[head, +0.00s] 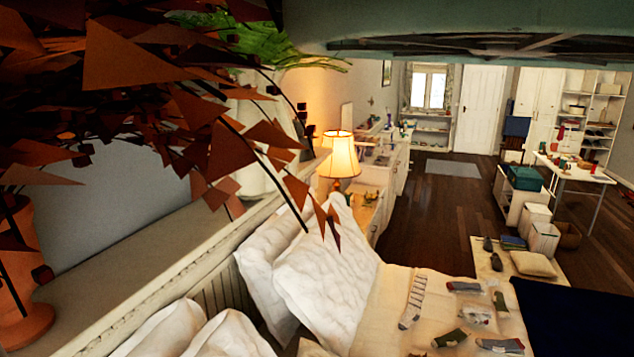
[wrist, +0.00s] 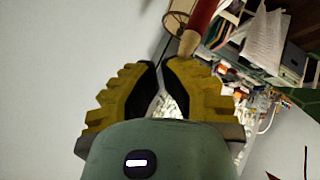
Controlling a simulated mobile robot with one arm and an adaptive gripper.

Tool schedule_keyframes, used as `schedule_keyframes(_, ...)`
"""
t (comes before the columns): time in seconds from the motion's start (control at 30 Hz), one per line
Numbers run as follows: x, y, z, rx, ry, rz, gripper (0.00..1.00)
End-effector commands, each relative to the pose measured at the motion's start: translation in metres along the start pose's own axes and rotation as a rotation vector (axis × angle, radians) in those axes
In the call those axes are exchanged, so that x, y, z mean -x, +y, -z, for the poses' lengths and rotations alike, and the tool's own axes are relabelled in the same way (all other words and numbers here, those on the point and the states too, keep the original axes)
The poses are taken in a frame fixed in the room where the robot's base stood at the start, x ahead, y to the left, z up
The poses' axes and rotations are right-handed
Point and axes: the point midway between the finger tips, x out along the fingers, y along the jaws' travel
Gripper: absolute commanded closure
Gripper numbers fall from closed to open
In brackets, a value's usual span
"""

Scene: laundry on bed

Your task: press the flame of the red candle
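In the wrist view, my gripper (wrist: 160,64) shows two ribbed yellow fingers with dark inner pads. The pads are close together with a narrow gap between them, and nothing is seen held there. A red cylinder with a tan, tapered end (wrist: 206,14) comes in from the top, just above and right of the right fingertip. It may be the red candle, but I cannot tell for sure. Whether it touches the finger is unclear. I can make out no flame in either view. My gripper does not show in the head view.
Brown leaves (head: 130,60) cover the upper left of the head view, beside a terracotta pot (head: 25,290). A lit lamp (head: 338,155) stands behind pillows (head: 325,270) on the bed. Socks (head: 412,300) lie on the bed. Open wooden floor (head: 440,210) lies beyond.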

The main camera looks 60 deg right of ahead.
Motion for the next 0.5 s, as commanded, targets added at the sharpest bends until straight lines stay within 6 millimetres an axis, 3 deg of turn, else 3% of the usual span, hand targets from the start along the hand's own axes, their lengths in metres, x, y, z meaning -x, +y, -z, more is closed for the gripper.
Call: schedule_keyframes(0.5, -0.0065, -0.0047, -0.0045, 0.000, 0.000, 0.000, 1.00)
